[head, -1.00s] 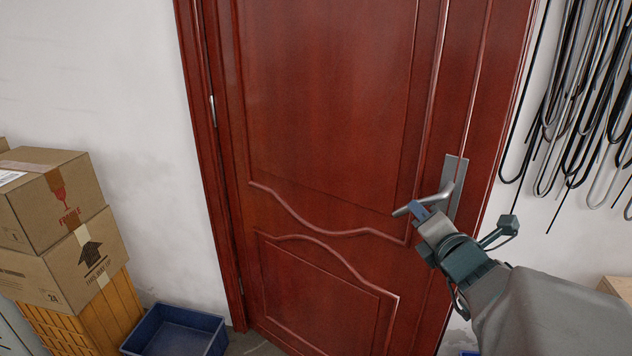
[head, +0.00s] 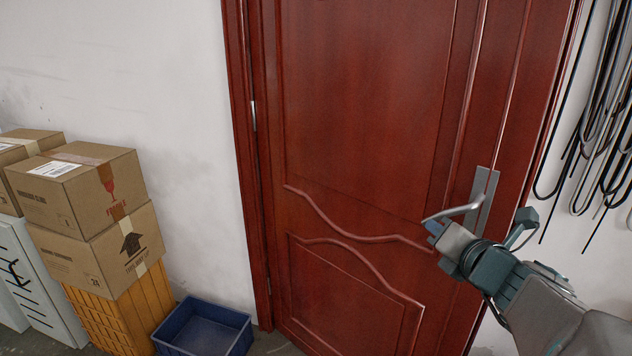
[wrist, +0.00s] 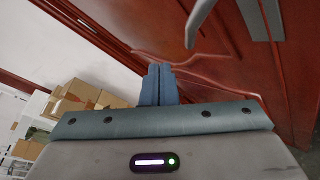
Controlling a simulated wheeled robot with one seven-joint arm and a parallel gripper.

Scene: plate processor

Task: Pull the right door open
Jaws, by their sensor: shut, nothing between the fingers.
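The red wooden door (head: 365,110) fills the middle of the head view, with hinges on its left side. Its metal lever handle (head: 460,211) points left from a tall plate (head: 487,200) near the right edge. My gripper (head: 432,227) is just below the lever's free end, with its fingers shut together and empty. In the wrist view the blue fingers (wrist: 158,84) are side by side, and the lever (wrist: 197,22) is apart from them, above and to the right. I cannot tell whether the door is slightly ajar.
Cardboard boxes (head: 85,190) sit on an orange crate (head: 125,315) at the left. A blue bin (head: 205,328) stands on the floor by the door's hinge side. Cables (head: 600,110) hang on the wall at the right.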

